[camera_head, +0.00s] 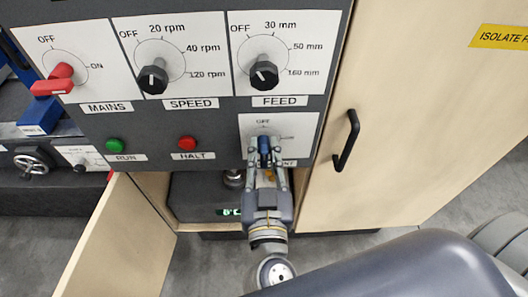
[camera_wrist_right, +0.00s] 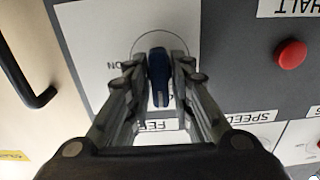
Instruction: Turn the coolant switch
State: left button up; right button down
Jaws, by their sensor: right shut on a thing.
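The coolant switch (camera_head: 264,146) is a blue knob on a white plate at the lower right of the grey panel. The plate shows OFF above the knob; its lower label is mostly hidden by my gripper. My right gripper (camera_head: 265,160) is at the knob and shut on it. In the right wrist view the blue knob (camera_wrist_right: 158,76) sits between the two fingers of the gripper (camera_wrist_right: 160,85). My left gripper is not in view.
Above are the red MAINS switch (camera_head: 60,79), the black SPEED knob (camera_head: 153,78) and FEED knob (camera_head: 263,75). The green RUN button (camera_head: 114,145) and red HALT button (camera_head: 187,143) are left of my gripper. A black door handle (camera_head: 346,140) stands close on the right.

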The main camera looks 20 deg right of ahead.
jog(key=shift+d+r+m+p, duration=0.1)
jog(key=shift+r+m+p, duration=0.15)
jog(key=shift+m+p, duration=2.05)
jog(key=shift+p, duration=0.05)
jog(key=m, duration=0.1)
jog(key=m+p, duration=0.1)
jog(key=shift+d+f+m, duration=0.1)
jog(key=shift+f+m, duration=0.1)
jog(key=shift+m, duration=0.2)
jog(key=shift+m+p, duration=0.4)
jog(key=shift+m, duration=0.5)
jog(key=m, duration=0.2)
jog(key=shift+f+m, duration=0.2)
jog(key=shift+m, duration=0.2)
jog(key=m, duration=0.5)
jog(key=shift+s+d+f+m, duration=0.1)
jog(key=shift+f+m, duration=0.1)
jog(key=shift+m, duration=0.1)
jog(key=c, duration=1.6)
grip_release()
